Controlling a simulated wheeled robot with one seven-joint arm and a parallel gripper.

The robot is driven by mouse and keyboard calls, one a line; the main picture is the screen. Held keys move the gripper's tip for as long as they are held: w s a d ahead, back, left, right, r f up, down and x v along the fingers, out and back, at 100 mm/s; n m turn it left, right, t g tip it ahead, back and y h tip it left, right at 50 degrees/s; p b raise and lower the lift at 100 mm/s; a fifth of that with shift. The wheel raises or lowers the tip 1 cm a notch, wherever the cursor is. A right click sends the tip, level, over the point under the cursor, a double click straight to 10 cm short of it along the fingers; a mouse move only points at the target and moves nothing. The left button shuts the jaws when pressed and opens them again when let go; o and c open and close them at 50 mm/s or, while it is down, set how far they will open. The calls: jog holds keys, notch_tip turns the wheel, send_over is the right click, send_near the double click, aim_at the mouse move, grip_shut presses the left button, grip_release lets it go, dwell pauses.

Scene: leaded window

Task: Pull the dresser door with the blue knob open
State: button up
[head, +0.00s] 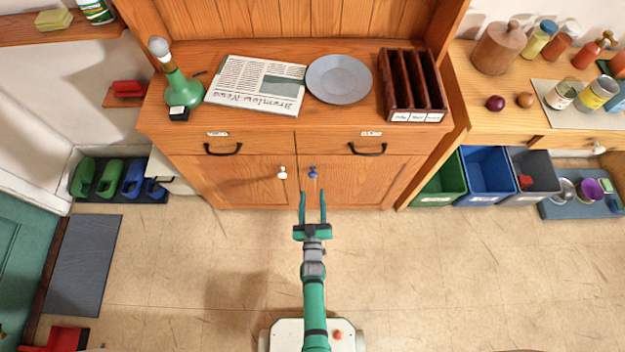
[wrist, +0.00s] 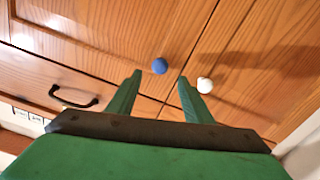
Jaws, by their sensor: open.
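The wooden dresser (head: 230,178) stands ahead with two lower doors side by side. The blue knob (head: 313,172) is on the right door (head: 375,180), near the middle seam; this door looks shut. A white knob (head: 282,172) is on the left door (head: 230,180), which also looks shut. My gripper (head: 313,194) is open and empty, its green fingers pointing at the dresser just short of the blue knob. In the wrist view, the blue knob (wrist: 159,66) shows beyond and between the fingertips (wrist: 160,75), apart from them. The white knob (wrist: 204,85) shows close beside one fingertip.
Two drawers with black handles (head: 368,150) sit above the doors. Green, blue and grey bins (head: 487,175) stand to the right of the dresser. Shoes on a dark tray (head: 118,190) lie to the left. The floor (head: 420,270) before the dresser is clear.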

aim_at(312, 177)
jog(key=w, duration=0.7)
jog(key=shift+w, duration=0.2)
grip_shut()
jog(key=shift+s, duration=0.1)
